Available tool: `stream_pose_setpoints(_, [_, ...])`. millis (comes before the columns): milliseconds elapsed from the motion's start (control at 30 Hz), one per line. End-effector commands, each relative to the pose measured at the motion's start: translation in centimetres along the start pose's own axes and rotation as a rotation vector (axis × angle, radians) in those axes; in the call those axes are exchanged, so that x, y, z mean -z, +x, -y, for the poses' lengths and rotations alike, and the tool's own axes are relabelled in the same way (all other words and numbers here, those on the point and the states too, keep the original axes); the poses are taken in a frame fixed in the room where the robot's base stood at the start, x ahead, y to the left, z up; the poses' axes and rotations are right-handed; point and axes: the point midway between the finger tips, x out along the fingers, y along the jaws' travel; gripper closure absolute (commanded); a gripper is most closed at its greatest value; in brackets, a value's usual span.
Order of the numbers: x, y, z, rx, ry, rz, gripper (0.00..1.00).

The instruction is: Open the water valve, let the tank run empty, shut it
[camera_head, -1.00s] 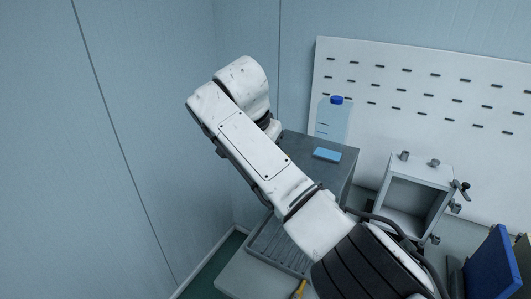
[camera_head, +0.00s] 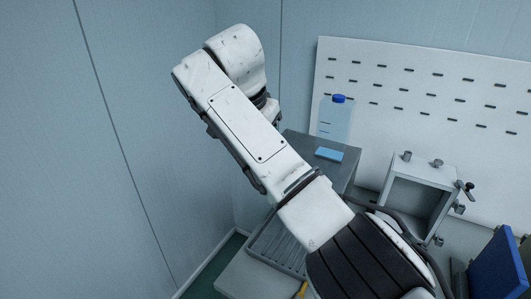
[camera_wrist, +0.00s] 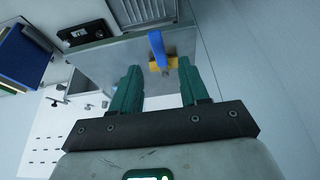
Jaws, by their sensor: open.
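A blue lever (camera_wrist: 157,48) with a yellow part (camera_wrist: 164,65) at its base is on a grey face in the wrist view; it looks like the water valve. My gripper (camera_wrist: 158,70) is open, with its green fingers on either side of the lever's base in the picture. I cannot tell whether they touch it. In the head view a clear, bluish bottle (camera_head: 335,120) with a blue cap stands on a dark grey cabinet (camera_head: 303,148). Its water level is unclear. My arm hides the gripper and valve in the head view.
A blue block (camera_head: 329,154) lies on the cabinet. A white open box (camera_head: 420,170) with knobs stands to the right, near a blue binder (camera_head: 497,268). A white slotted panel (camera_head: 420,85) stands behind. A ridged tray (camera_head: 273,248) lies below the cabinet.

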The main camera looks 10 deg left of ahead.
Motion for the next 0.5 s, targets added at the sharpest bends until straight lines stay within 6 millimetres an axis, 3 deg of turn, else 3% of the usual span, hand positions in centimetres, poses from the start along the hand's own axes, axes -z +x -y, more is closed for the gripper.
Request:
stream_pose_setpoints(200, [0.3,-4.7,-0.1,0.0,0.001,-0.001,0.55])
stream_pose_setpoints(500, [0.1,-6.0,-0.1,-0.001,0.001,0.0,0.55])
